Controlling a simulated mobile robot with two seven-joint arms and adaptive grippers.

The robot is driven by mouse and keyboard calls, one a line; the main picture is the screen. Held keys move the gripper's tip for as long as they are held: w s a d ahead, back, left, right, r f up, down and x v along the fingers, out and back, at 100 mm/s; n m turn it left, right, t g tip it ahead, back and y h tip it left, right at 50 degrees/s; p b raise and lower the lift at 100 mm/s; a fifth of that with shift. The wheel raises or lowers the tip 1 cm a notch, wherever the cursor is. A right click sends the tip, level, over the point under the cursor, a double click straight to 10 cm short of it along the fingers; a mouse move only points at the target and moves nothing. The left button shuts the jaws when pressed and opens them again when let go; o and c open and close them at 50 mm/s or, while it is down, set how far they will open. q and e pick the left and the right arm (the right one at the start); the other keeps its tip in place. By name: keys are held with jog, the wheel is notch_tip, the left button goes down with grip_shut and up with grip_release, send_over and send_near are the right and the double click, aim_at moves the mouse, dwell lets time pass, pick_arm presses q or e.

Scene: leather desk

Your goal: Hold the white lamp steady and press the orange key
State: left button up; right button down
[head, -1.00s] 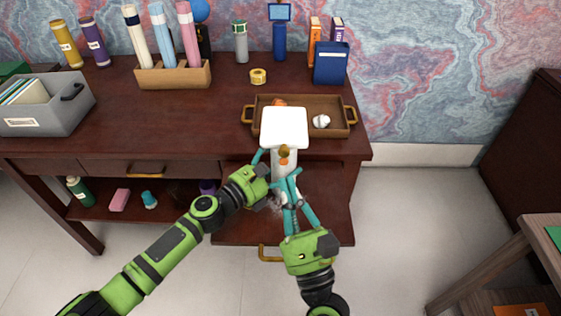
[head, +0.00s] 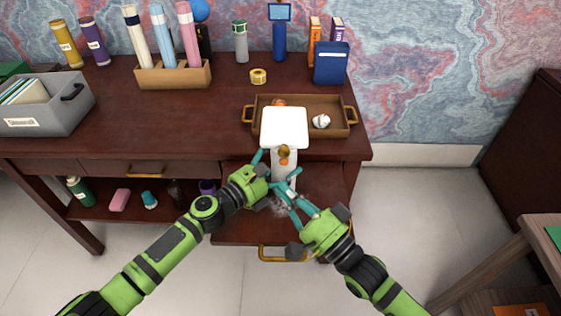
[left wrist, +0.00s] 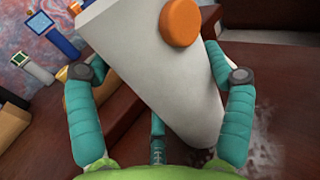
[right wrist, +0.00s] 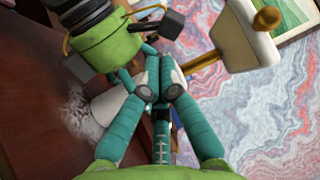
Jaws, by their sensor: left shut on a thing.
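The white lamp (head: 285,126) stands upright in front of the desk's tray, with a square head and a pale stem. The orange key (head: 284,161) is on the stem and shows large in the left wrist view (left wrist: 180,22). My left gripper (head: 277,168) is shut around the stem below the key, a finger on each side in the left wrist view. My right gripper (head: 284,189) has its fingers together and empty, below the key and close to the left gripper's fingers.
A brown tray (head: 346,129) with small objects lies behind the lamp. An open drawer (head: 232,229) is below it. A tube holder (head: 173,76), a grey file box (head: 75,108) and a blue box (head: 331,64) stand on the desk. The desk's middle left is clear.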

jog(key=shift+w, duration=2.1)
jog(key=shift+w, duration=0.1)
jog(key=shift+w, duration=0.35)
jog(key=shift+w, duration=0.35)
jog(key=shift+s, duration=0.8)
jog(key=shift+s, duration=0.1)
jog(key=s, duration=0.6)
dwell(0.3)
